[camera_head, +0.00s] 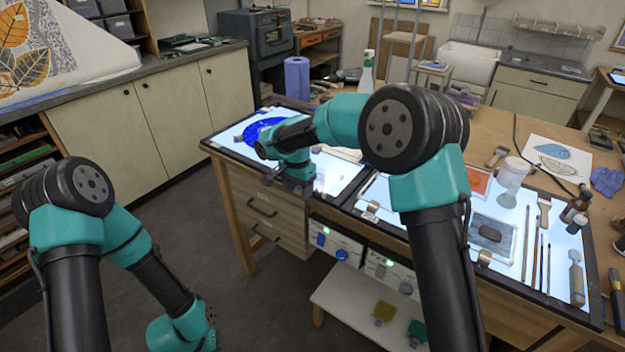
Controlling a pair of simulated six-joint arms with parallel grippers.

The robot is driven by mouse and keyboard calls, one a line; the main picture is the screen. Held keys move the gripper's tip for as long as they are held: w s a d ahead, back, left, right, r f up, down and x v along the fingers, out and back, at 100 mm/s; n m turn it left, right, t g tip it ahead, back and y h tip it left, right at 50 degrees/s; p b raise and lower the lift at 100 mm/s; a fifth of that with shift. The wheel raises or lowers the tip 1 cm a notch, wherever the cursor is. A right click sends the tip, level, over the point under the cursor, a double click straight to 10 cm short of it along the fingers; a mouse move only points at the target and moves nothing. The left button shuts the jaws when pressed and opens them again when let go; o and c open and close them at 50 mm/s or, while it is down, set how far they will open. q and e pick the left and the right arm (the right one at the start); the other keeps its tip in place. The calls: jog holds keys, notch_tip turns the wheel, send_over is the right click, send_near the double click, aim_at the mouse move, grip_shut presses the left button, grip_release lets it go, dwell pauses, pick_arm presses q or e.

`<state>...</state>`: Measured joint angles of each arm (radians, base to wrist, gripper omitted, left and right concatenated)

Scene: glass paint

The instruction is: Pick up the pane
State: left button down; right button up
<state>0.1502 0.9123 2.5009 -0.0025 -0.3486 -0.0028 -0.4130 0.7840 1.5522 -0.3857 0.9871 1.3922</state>
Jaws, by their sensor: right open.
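A deep blue rounded pane (255,131) lies on the left lit panel (331,172) of the wooden workbench. My right arm reaches over the bench from the right and covers part of the pane's right side. My right gripper (290,186) is open near the front edge of that panel, to the right of and in front of the pane. It holds nothing that I can see. My left arm hangs low at the left, away from the bench, and its gripper is out of view.
The right lit panel carries an orange piece (478,181), a grey tray (494,233), a clear jar (512,174), and several brushes (541,213). A blue paper roll (297,78) and a spray bottle (367,74) stand behind. A low shelf (340,293) sits below.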

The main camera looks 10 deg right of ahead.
dwell(0.3)
grip_shut()
dwell(0.4)
jog(key=shift+r, duration=0.15)
jog(key=shift+r, duration=1.25)
jog(key=s+a+r, duration=0.1)
jog(key=s+r, duration=0.1)
jog(key=s, duration=1.4)
jog(key=shift+r, duration=0.15)
